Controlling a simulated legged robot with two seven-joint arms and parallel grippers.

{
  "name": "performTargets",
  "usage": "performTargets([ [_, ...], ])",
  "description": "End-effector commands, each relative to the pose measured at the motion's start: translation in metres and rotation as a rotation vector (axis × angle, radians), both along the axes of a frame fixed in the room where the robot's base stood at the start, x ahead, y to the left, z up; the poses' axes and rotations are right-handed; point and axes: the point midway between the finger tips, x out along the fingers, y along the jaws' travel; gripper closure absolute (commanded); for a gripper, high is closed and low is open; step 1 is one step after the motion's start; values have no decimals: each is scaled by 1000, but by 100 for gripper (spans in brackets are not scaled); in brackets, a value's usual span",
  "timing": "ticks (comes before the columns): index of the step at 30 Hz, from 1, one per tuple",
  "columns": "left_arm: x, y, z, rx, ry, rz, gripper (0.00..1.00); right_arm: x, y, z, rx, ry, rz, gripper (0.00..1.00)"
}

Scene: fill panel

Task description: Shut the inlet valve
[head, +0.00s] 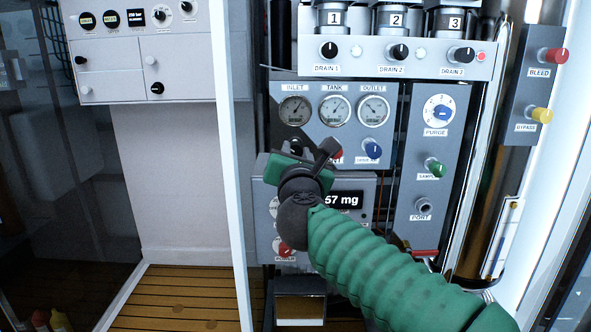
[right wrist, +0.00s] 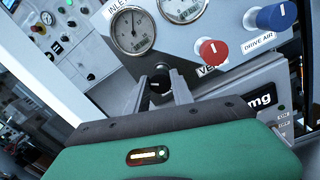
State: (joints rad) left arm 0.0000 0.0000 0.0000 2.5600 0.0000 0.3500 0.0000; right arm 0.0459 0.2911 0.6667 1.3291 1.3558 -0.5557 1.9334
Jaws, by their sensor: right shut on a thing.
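The black knob (right wrist: 157,86) sits below the inlet gauge (right wrist: 134,32) on the grey fill panel (head: 385,95). Its label is hidden; from its place under the INLET gauge (head: 294,110) I take it as the inlet valve. My right gripper (right wrist: 160,80) has its two fingers on either side of this knob and is shut on it. In the head view the green-sleeved right gripper (head: 311,155) is in front of the panel and covers most of the knob. My left gripper is not in view.
A red knob (right wrist: 211,52), with a partly hidden label, and the blue DRIVE AIR knob (head: 373,149) are close on the right. The purge dial (head: 439,113) and green sample knob (head: 435,168) are farther right. A white post (head: 228,150) stands left.

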Motion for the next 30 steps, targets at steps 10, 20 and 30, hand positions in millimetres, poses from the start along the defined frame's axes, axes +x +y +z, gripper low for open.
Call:
performTargets([
  [10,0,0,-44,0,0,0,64,1,1,-11,329,7,1,100],
  [20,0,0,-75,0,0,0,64,1,0,-10,637,7,-2,100],
  [30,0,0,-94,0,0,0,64,2,-1,-10,876,9,-4,100],
])
